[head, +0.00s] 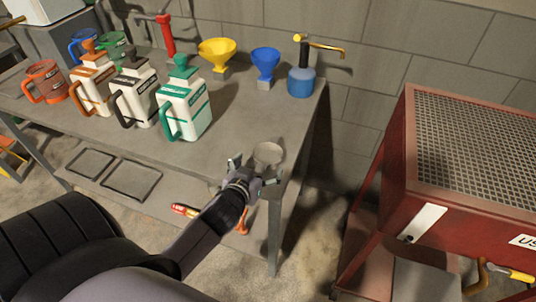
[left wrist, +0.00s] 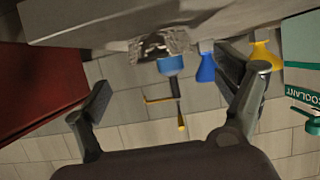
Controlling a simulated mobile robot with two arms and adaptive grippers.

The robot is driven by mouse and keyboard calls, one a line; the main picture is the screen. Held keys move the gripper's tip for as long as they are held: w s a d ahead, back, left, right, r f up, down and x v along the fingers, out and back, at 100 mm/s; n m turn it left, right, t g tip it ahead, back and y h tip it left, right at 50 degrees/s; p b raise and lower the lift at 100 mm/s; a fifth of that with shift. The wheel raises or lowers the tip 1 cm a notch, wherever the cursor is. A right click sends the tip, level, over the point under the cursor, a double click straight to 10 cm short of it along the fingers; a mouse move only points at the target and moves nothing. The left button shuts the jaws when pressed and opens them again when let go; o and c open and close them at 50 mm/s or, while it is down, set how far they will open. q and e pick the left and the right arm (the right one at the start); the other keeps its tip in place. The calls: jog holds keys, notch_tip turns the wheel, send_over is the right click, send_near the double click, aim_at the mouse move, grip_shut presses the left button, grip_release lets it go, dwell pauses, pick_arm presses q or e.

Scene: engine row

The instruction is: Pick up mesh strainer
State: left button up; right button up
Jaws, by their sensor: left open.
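The mesh strainer (head: 268,153) is a small round, pale grey piece on the grey workbench (head: 235,120), near its front right corner. My left gripper (head: 254,170) is open and empty at the bench's front edge, just in front of the strainer, with its fingers pointing toward it. In the left wrist view, which is upside down, the strainer (left wrist: 160,46) shows between and beyond the spread fingers of the gripper (left wrist: 165,82). My left arm hides part of the bench's front. My right gripper is not in view.
Several fluid jugs, including a green-topped one (head: 186,100), stand at the bench's left. A yellow funnel (head: 217,52), a blue funnel (head: 265,62) and a blue pump bottle (head: 301,80) stand at the back. A red cabinet (head: 440,200) stands right, across a gap.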

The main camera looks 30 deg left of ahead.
aim_at(266, 156)
pick_arm(q)
jog(key=shift+w+a+f, duration=0.15)
jog(key=shift+w+f, duration=0.15)
jog(key=shift+w, duration=0.35)
jog(key=x, duration=0.1)
jog(key=p+x, duration=0.1)
jog(key=x, duration=0.2)
jog(key=shift+w+r, duration=0.2)
jog(key=shift+w, duration=0.2)
jog(key=shift+w+a+f, duration=0.1)
jog(key=shift+w+f, duration=0.05)
jog(key=shift+w, duration=0.15)
jog(key=shift+s, duration=0.1)
jog(key=c, duration=1.3)
